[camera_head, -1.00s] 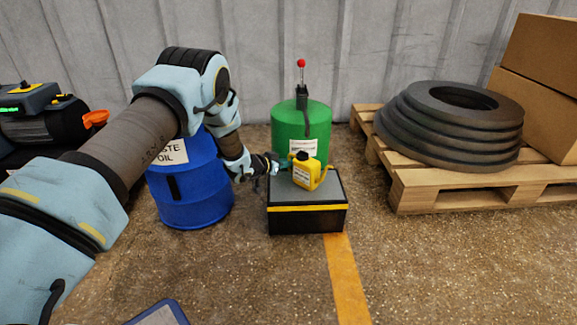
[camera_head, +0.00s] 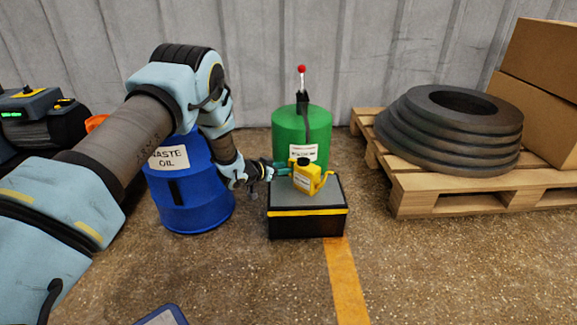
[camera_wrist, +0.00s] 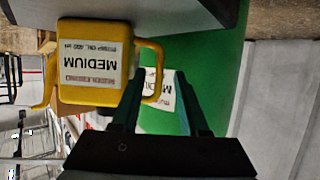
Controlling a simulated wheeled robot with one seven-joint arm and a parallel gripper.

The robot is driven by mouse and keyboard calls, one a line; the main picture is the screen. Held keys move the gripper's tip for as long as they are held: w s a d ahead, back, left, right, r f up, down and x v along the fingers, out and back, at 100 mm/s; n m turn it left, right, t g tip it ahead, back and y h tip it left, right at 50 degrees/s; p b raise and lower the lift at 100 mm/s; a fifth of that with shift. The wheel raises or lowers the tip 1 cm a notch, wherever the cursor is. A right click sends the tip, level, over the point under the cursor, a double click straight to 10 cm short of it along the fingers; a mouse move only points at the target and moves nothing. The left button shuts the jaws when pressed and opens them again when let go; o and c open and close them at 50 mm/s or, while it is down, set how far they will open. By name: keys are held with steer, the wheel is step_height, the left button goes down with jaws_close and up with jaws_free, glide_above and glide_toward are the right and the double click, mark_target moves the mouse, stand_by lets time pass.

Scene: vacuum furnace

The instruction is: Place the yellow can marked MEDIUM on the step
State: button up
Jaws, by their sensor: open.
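The yellow can (camera_head: 308,179) stands upright on the grey top of the black step (camera_head: 306,225), which has a yellow band. In the wrist view the can (camera_wrist: 95,60) appears upside down, and its white label reads MEDIUM. Its base meets the step's edge (camera_wrist: 170,12) at the top of that view. My gripper (camera_head: 283,170) is at the can's left side in the head view. In the wrist view my gripper (camera_wrist: 160,82) has its two fingers apart, with the can's looped handle (camera_wrist: 153,75) between or just in front of their tips.
A green tank (camera_head: 300,127) with a red-knobbed lever stands right behind the step. A blue WASTE OIL drum (camera_head: 185,195) is to the left, close to my arm. A pallet (camera_head: 440,190) with black rings and boxes is to the right.

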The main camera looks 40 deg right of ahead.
steer(key=p+v, duration=0.3)
steer(key=v, duration=0.6)
steer(key=shift+a+r, duration=0.2)
